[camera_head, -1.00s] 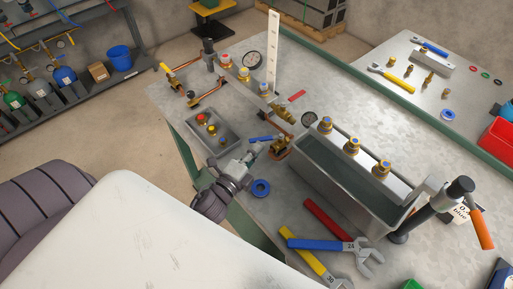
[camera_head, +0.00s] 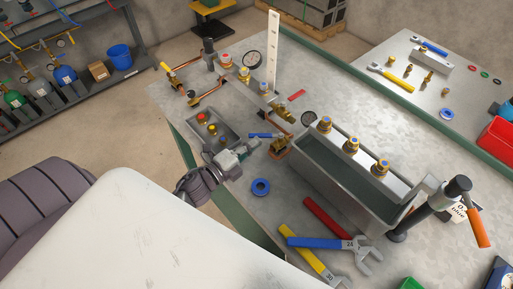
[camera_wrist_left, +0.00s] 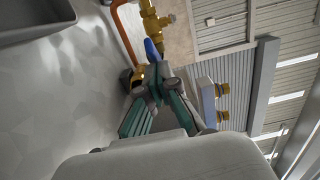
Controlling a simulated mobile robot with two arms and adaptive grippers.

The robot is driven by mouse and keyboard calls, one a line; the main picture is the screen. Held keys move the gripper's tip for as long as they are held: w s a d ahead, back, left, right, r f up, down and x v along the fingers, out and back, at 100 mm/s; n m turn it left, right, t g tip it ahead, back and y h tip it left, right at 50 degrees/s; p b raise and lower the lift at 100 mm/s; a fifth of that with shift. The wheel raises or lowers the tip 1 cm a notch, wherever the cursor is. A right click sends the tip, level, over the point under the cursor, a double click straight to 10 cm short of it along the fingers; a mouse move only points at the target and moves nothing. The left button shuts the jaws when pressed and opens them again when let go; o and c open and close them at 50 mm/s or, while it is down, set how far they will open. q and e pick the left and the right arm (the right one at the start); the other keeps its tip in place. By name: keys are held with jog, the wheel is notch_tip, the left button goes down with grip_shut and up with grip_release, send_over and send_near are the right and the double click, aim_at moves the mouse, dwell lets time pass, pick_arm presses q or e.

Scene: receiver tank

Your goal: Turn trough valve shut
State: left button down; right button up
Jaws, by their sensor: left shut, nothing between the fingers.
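A brass valve with a blue lever handle (camera_head: 262,135) sits on copper pipework at the left end of the grey metal trough (camera_head: 365,200). In the head view the lever points left, roughly level across the picture. My left gripper (camera_head: 243,151) is shut and empty just below and left of the lever, close to it. The wrist view shows its fingers (camera_wrist_left: 158,80) together, with the blue lever (camera_wrist_left: 151,49) and brass fitting (camera_wrist_left: 155,20) just beyond the tips. Whether the fingertips touch the lever cannot be told. My right gripper does not show.
A small tray with fittings (camera_head: 230,138) lies left of the gripper. A blue ring (camera_head: 261,187) and several wrenches (camera_head: 325,243) lie in front. A gauge (camera_head: 309,118) and brass fittings (camera_head: 351,145) stand near the trough. A pump with an orange handle (camera_head: 480,228) is at right.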

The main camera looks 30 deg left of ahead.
aim_at(251, 134)
pick_arm(q)
jog(key=shift+w+a+f+m+g+h+b, duration=0.1)
jog(key=shift+w+a+m+g+h+b, duration=0.15)
jog(key=shift+a+m+h, duration=0.25)
jog(key=shift+w+a+m+g+h+b, duration=0.15)
jog(key=shift+w+m+h, duration=0.15)
jog(key=shift+h, duration=0.4)
jog(key=shift+w+a+m+g+h+b, duration=0.25)
jog(key=shift+m+g+h+b, duration=0.1)
jog(key=shift+m+h, duration=0.2)
jog(key=shift+w+a+m+g+h+b, duration=0.25)
jog(key=shift+m+g+h+b, duration=0.15)
jog(key=shift+h, duration=0.25)
jog(key=shift+w+a, duration=0.15)
jog(key=shift+w, duration=0.4)
jog(key=shift+b, duration=0.3)
